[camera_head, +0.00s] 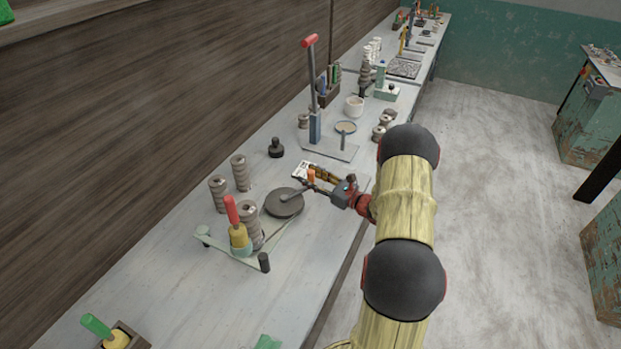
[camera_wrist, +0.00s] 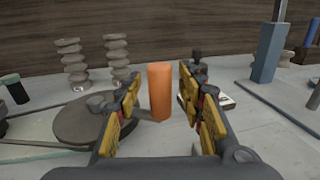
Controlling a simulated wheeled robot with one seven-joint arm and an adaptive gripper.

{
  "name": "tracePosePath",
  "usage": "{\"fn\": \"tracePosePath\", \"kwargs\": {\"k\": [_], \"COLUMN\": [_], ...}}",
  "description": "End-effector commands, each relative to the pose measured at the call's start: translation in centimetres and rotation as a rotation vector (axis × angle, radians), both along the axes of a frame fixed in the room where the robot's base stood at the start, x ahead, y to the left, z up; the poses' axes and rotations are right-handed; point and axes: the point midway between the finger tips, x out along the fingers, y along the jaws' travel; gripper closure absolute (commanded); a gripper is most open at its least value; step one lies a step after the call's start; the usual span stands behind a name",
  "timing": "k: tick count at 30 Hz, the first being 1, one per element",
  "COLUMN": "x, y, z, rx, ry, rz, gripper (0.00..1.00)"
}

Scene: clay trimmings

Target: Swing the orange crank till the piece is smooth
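The orange crank handle (camera_wrist: 159,92) stands upright between the two fingers of my gripper (camera_wrist: 158,98) in the wrist view. The fingers are spread, with a visible gap on both sides of the handle. In the head view the orange handle (camera_head: 311,175) shows at the tip of my gripper (camera_head: 318,181). The handle sits by the end of a grey arm on a dark round disc (camera_head: 285,205). The disc also shows in the wrist view (camera_wrist: 80,128), partly hidden by my left finger. I cannot tell which object is the piece to smooth.
A yellow tool with a red handle (camera_head: 236,228) and stacked ribbed grey pieces (camera_head: 219,194) stand left of the disc. A lever press with a red grip (camera_head: 313,100) stands behind. A small black knob (camera_head: 276,148) sits on the bench. The bench front (camera_head: 300,285) is mostly clear.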

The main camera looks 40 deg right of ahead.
Motion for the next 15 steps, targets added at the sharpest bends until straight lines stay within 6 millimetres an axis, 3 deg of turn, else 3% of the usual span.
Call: {"fn": "tracePosePath", "kwargs": {"k": [6,15], "x": [0.06,0.04], "y": [0.00,0.00], "z": [0.03,0.02], "rx": [0.000,0.000], "ry": [0.000,0.000], "rz": [0.000,0.000], "gripper": [0.61,0.78]}}
